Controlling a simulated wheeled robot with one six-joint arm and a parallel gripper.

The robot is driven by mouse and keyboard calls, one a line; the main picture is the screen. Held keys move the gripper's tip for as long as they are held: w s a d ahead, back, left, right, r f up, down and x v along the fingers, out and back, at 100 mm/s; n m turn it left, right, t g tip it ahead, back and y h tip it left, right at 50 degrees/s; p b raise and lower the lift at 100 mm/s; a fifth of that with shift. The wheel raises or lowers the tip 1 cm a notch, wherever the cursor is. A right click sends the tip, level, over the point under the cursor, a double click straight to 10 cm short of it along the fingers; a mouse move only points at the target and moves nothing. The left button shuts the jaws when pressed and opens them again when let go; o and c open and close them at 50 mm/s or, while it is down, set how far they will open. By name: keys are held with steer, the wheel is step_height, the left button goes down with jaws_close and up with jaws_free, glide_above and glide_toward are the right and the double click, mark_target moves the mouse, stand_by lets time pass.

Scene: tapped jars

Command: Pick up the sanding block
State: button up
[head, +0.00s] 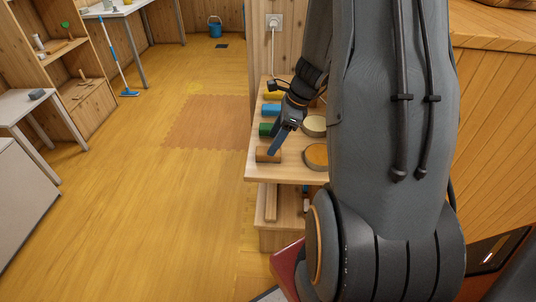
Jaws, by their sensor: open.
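My gripper (281,139) is open over the small wooden shelf table (290,174), its fingers pointing down and left. It is close above a brown block-like piece (263,156) near the table's front left; I cannot tell whether they touch. A small grey block (36,94) lies on the white table at the far left, well away from my gripper. I cannot tell for sure which of these two is the sanding block. My arm hides the right part of the shelf table.
Green (265,130), blue (270,110) and yellow (273,96) pieces line the table's left side. Two round-topped jars (314,124) (316,156) stand to the right. A white table (18,107) and shelving (68,50) stand left. The middle floor is clear.

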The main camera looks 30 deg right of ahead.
steer(key=x, duration=0.4)
steer(key=shift+s, duration=0.2)
steer(key=c, duration=1.2)
steer(key=shift+o, duration=0.2)
steer(key=shift+r, duration=0.1)
step_height(320, 180, up, 10)
steer(key=o, duration=0.5)
steer(key=c, duration=0.4)
steer(key=shift+o, duration=0.2)
